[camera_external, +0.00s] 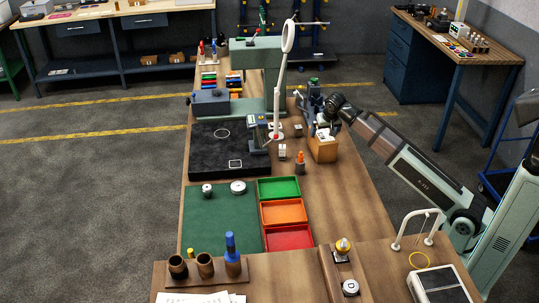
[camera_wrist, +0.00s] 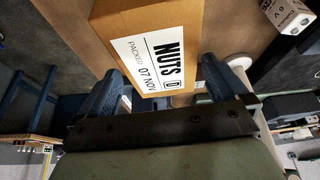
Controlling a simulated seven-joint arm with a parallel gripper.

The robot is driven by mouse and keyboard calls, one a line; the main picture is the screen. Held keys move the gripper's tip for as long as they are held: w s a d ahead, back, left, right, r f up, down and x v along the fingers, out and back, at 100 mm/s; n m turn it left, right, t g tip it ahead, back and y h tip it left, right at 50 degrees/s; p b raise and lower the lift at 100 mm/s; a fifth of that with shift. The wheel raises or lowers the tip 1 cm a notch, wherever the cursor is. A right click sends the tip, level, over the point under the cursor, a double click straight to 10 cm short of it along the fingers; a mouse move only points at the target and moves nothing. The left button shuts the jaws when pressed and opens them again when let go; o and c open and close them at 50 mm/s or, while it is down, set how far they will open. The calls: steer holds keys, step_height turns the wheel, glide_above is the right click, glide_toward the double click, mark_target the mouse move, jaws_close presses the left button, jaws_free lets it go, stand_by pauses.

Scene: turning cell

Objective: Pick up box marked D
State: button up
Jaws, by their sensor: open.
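A brown cardboard box (camera_external: 323,152) stands on the wooden table, right of the black mat. In the wrist view the box (camera_wrist: 150,25) has a white label reading NUTS, PACKED 07 NOV, with a boxed character that looks like D but is small. In the wrist view my gripper (camera_wrist: 163,80) is open, with one blue-grey finger on each side of the box. I cannot tell whether either finger touches it.
A white block marked A (camera_wrist: 288,14) shows at the upper right of the wrist view. An orange-topped bottle (camera_external: 300,162) stands left of the box. A grey-green machine (camera_external: 270,75) with a ring lamp is behind. Green, orange and red trays (camera_external: 282,188) lie nearer.

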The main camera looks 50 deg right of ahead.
steer(key=shift+x, duration=0.95)
steer(key=shift+f, duration=0.25)
steer(key=shift+c, duration=0.2)
steer(key=c, duration=1.6)
steer(key=shift+o, duration=0.2)
